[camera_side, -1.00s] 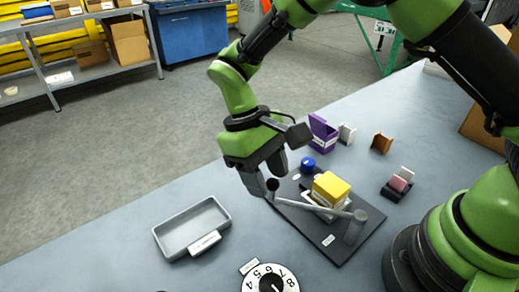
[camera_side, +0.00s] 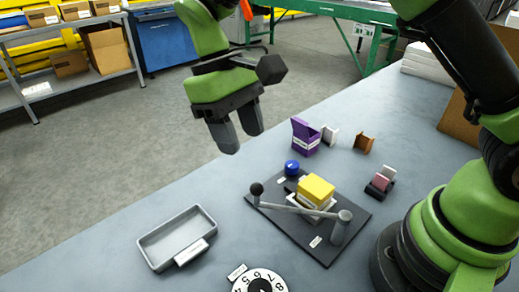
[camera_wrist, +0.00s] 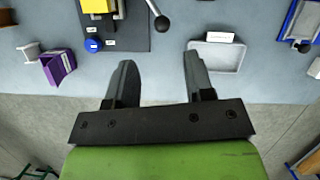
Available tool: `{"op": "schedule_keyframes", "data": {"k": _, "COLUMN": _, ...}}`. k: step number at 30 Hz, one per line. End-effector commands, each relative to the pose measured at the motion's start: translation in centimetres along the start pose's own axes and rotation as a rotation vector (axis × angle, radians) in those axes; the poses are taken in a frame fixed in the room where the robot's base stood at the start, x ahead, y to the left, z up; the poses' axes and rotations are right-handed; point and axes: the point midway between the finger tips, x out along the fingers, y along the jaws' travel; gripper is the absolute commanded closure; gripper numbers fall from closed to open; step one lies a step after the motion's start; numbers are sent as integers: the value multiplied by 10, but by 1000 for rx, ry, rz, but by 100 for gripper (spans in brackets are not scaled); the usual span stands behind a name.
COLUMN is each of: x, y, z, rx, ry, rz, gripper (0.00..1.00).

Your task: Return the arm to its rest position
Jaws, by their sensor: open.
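My gripper (camera_side: 238,133) is open and empty, raised above and behind the worktable in the side view. Its two fingers also show spread apart in the wrist view (camera_wrist: 157,85), with nothing between them. Below it to the right is a dark fixture plate (camera_side: 325,252) with a yellow block (camera_side: 317,189), a blue knob (camera_side: 292,167) and a grey lever (camera_side: 298,208) with a black ball end. The gripper is clear of the fixture and the lever.
A grey tray (camera_side: 148,254) lies at the table's left, a numbered dial (camera_side: 245,284) at the front. A purple holder (camera_side: 304,138), a brown piece (camera_side: 364,143) and a small black stand with a pink piece (camera_side: 381,184) stand behind and right of the fixture. Shelving (camera_side: 93,90) is in the background.

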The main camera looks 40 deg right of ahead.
Motion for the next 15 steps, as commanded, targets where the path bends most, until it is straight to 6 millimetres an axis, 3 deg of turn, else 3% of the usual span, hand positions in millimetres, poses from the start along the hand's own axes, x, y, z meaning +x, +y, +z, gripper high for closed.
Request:
{"op": "schedule_keyframes", "data": {"k": 6, "x": -53, "y": 30, "z": 46, "rx": 92, "ry": 214, "rz": -85, "gripper": 52}}
{"op": "schedule_keyframes", "data": {"k": 10, "x": -73, "y": 46, "z": 82, "rx": 160, "ry": 355, "rz": -136, "gripper": 52}}
{"op": "schedule_keyframes", "data": {"k": 15, "x": -84, "y": 62, "z": 129, "rx": 257, "ry": 546, "rz": -198, "gripper": 52}}
